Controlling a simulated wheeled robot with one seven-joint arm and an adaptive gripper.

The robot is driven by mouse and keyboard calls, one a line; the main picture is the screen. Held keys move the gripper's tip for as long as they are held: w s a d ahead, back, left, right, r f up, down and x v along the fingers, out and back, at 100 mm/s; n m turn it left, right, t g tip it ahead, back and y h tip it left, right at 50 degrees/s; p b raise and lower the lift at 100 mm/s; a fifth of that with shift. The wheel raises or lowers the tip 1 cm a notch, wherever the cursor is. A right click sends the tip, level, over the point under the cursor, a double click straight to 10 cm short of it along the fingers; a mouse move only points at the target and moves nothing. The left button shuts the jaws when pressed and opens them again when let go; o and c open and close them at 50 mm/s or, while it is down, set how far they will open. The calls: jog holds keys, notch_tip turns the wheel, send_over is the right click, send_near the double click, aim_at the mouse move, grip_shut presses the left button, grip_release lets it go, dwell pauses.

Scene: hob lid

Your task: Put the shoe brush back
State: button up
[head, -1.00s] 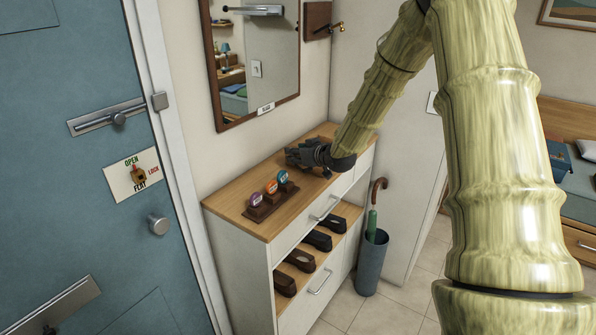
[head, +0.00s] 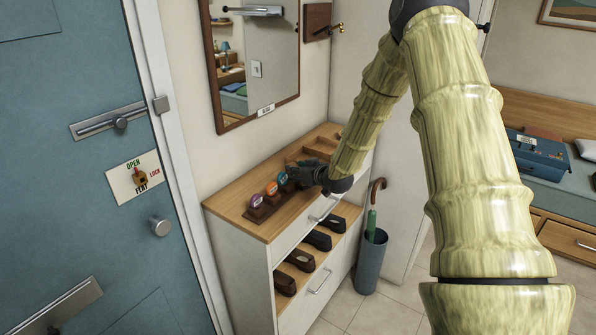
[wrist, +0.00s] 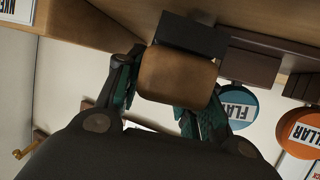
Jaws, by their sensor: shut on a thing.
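In the wrist view, the shoe brush, a tan rounded wooden block (wrist: 178,75) with a dark part (wrist: 190,36) along one side, sits between the fingers of my gripper (wrist: 163,100). The gripper is shut on it. In the head view my gripper (head: 300,175) is over the cabinet top (head: 238,212), just right of a dark rack (head: 262,211) with coloured round discs. The brush cannot be made out there. In the wrist view a teal disc (wrist: 238,103) and an orange disc (wrist: 302,133) are right of the brush. I cannot tell whether the brush touches anything.
A shallow wooden tray (head: 321,147) lies at the back of the cabinet top. Shoes (head: 299,260) fill open shelves below. An umbrella stand (head: 371,262) is right of the cabinet. A mirror (head: 256,65) hangs above, and a blue door (head: 75,180) is at left.

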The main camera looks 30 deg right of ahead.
jog(key=shift+f+b, duration=0.4)
jog(key=shift+f, duration=0.25)
jog(key=o, duration=0.9)
jog(key=shift+c, duration=0.2)
jog(key=shift+r+p, duration=0.45)
jog(key=shift+r, duration=0.05)
jog(key=b+v, duration=0.2)
jog(key=v, duration=1)
jog(key=shift+b, duration=0.3)
jog(key=shift+r, duration=0.1)
